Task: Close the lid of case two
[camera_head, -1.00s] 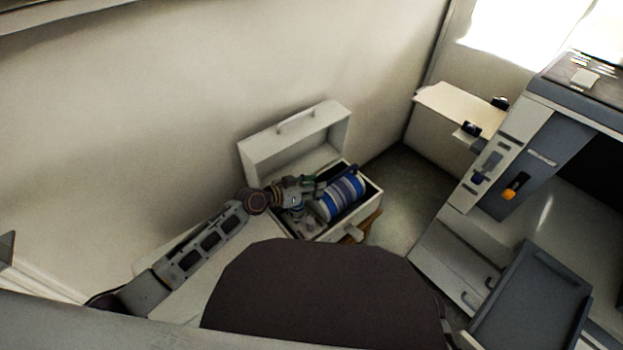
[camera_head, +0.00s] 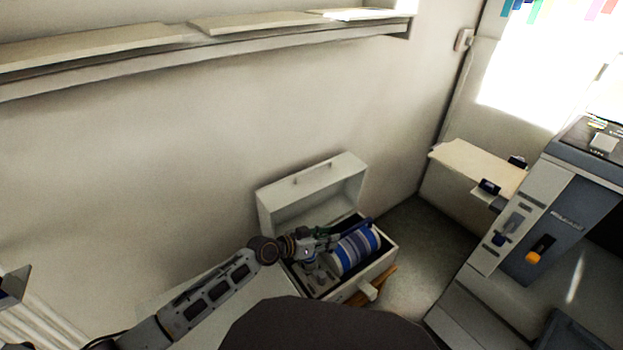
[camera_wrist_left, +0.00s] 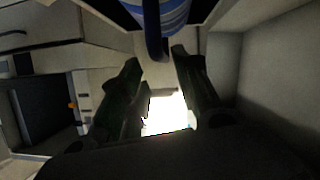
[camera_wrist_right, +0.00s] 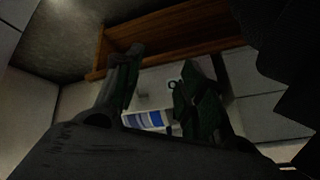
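A white case (camera_head: 378,275) stands on the floor by the wall, its lid (camera_head: 318,184) raised upright at the back; no number is readable on it. A blue-and-white striped cylinder (camera_head: 357,250) with a dark blue handle lies inside beside grey items. My left gripper (camera_head: 330,234) is over the open case, near the cylinder's handle end. In the left wrist view its fingers (camera_wrist_left: 155,58) are apart, with the striped cylinder (camera_wrist_left: 172,14) and its handle just beyond the tips. My right gripper (camera_wrist_right: 160,62) shows only in its wrist view, its fingers apart and nothing held.
A dark rounded shape fills the bottom centre of the head view. A grey cabinet (camera_head: 530,240) stands at the right, with a pale board (camera_head: 480,165) beside it. A shelf (camera_head: 200,50) runs along the wall. A brown wooden frame (camera_wrist_right: 170,40) shows in the right wrist view.

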